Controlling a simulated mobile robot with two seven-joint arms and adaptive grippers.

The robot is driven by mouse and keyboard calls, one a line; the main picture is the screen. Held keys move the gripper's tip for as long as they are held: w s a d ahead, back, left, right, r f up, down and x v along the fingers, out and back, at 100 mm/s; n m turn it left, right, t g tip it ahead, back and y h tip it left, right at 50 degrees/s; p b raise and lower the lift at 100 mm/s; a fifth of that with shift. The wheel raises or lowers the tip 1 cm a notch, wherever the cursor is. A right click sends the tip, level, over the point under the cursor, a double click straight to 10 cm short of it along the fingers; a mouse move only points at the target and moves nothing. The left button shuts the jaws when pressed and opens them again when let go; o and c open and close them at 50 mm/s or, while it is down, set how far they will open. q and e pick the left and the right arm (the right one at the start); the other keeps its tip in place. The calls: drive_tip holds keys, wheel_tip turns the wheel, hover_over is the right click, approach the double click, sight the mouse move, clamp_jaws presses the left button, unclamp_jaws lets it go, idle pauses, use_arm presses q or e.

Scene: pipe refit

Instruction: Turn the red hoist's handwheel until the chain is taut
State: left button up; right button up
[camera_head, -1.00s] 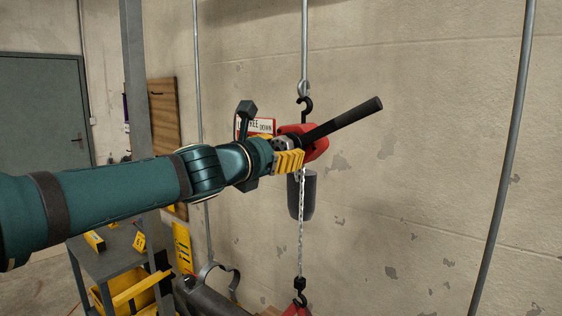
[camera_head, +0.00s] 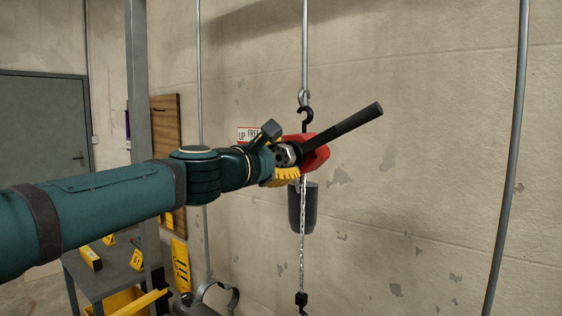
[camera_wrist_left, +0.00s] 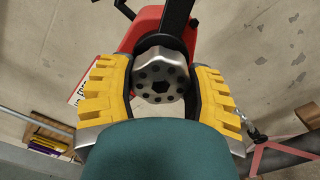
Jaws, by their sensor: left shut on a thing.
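The red hoist (camera_head: 317,158) hangs by a black hook (camera_head: 305,115) from a rod on the wall, with its black lever (camera_head: 345,127) pointing up to the right. The metal handwheel (camera_wrist_left: 160,82), with a ring of dark holes, sits between the yellow fingers of my left gripper (camera_wrist_left: 158,92) in the wrist view. My left gripper (camera_head: 284,160) is shut on the handwheel; its fingers partly cover the hoist in the head view. The chain (camera_head: 302,235) runs straight down from the hoist to a lower black hook (camera_head: 301,299). My right gripper is out of view.
A dark chain container (camera_head: 303,208) hangs beside the chain. A sign (camera_head: 248,134) is partly hidden behind my gripper. A grey cart (camera_head: 112,283) with yellow items stands at lower left. A grey conduit (camera_head: 508,160) runs down the wall at right.

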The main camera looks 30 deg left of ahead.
use_arm(q)
drive_tip(key=shift+f, duration=0.1)
idle(0.4)
drive_tip(key=o, duration=1.2)
drive_tip(key=s, duration=0.8)
drive_tip(key=s+a, duration=0.1)
drive_tip(key=s, duration=0.3)
